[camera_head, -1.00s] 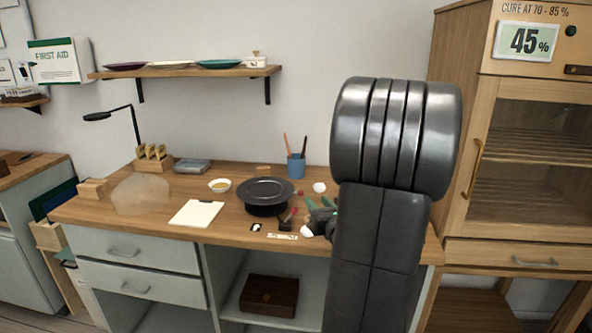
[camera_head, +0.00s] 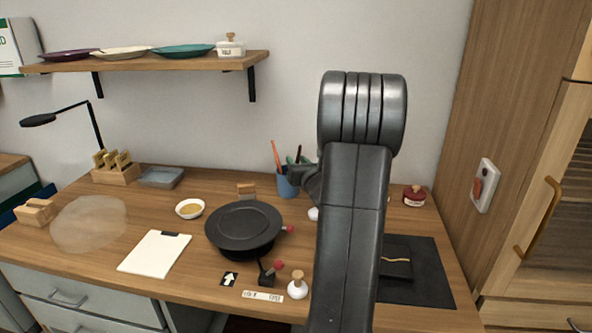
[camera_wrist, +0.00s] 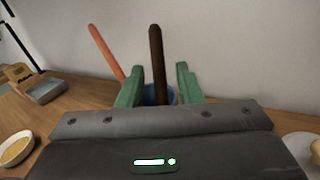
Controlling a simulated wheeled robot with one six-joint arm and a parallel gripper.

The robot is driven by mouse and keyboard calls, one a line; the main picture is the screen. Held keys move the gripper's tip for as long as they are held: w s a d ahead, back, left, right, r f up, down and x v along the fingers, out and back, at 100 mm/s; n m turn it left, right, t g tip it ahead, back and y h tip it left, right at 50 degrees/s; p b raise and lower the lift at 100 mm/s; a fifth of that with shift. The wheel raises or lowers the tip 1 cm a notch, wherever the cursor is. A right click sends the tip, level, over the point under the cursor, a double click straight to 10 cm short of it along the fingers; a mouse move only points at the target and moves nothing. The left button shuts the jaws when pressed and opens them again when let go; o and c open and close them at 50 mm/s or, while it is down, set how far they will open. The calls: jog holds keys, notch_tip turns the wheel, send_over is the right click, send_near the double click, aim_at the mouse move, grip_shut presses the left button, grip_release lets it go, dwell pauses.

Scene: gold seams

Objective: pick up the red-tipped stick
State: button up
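A blue cup (camera_head: 287,184) stands at the back of the desk, holding an orange-red stick (camera_head: 276,156) and a dark stick (camera_wrist: 156,66). No distinct red tip shows on the dark stick; which one is the red-tipped stick I cannot tell. My gripper (camera_wrist: 158,84) is open, its green fingers on either side of the dark stick with gaps both sides; depth is unclear. The orange-red stick (camera_wrist: 106,50) leans left, outside the left finger. The blue cup (camera_wrist: 158,95) shows low between the fingers. In the head view my arm partly covers the gripper.
A black round turntable (camera_head: 243,226) stands left of my arm, beside a small bowl (camera_head: 190,208). A small black block with a red-knobbed lever (camera_head: 278,265) and a white wooden-handled piece (camera_head: 298,287) lie in front. A dark mat (camera_head: 425,285) is at right.

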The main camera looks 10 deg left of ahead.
jog(key=shift+w, duration=0.1)
jog(key=shift+c, duration=0.2)
grip_shut()
notch_tip(320, 180, up, 10)
jog(key=shift+p, duration=0.9)
